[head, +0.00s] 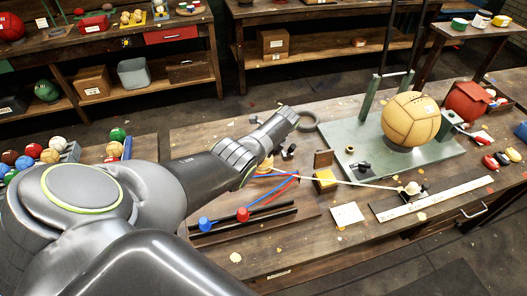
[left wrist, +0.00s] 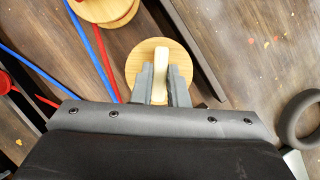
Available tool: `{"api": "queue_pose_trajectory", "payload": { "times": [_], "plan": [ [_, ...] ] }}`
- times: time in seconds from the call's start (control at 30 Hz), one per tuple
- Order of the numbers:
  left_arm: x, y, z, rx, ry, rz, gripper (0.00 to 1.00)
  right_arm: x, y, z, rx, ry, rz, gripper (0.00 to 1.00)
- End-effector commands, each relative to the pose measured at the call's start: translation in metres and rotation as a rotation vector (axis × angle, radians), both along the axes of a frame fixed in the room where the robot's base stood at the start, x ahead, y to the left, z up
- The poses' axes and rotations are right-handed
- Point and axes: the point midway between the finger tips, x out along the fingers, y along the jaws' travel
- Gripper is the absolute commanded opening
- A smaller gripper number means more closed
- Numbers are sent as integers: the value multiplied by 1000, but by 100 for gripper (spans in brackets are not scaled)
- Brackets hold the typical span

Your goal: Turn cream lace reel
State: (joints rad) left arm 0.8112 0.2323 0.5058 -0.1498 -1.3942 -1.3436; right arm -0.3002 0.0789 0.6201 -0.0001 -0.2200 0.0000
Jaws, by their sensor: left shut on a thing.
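My left gripper (left wrist: 160,88) is shut on the upright cream handle (left wrist: 161,62) of a round wooden reel (left wrist: 134,72) in the left wrist view. In the head view my arm comes in from the left and hides most of this reel (head: 265,163). The cream lace (head: 345,183) stretches from near it to a small clamp (head: 411,190) at the right. A second wooden reel with red parts (left wrist: 108,12) shows at the top left of the left wrist view. My right gripper is not in view.
Blue (head: 204,223) and red (head: 243,214) pieces sit on a dark rail close by. A dark ring (head: 306,121) lies beyond my gripper. A white card (head: 347,214) lies near the front.

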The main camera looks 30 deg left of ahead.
Motion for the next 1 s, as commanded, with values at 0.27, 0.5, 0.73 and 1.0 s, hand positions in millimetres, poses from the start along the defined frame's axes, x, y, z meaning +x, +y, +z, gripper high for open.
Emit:
{"api": "queue_pose_trajectory", "payload": {
  "times": [0.27,0.5,0.73,1.0],
  "plan": [
    [1,0,1,1,-3,-1,35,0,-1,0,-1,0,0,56],
    [1,1,1,1,-2,0,35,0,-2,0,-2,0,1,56],
    [3,-3,10,3,-4,-1,35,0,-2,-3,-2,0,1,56],
    [5,-16,39,0,-7,-1,35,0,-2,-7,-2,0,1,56]
  ]
}}
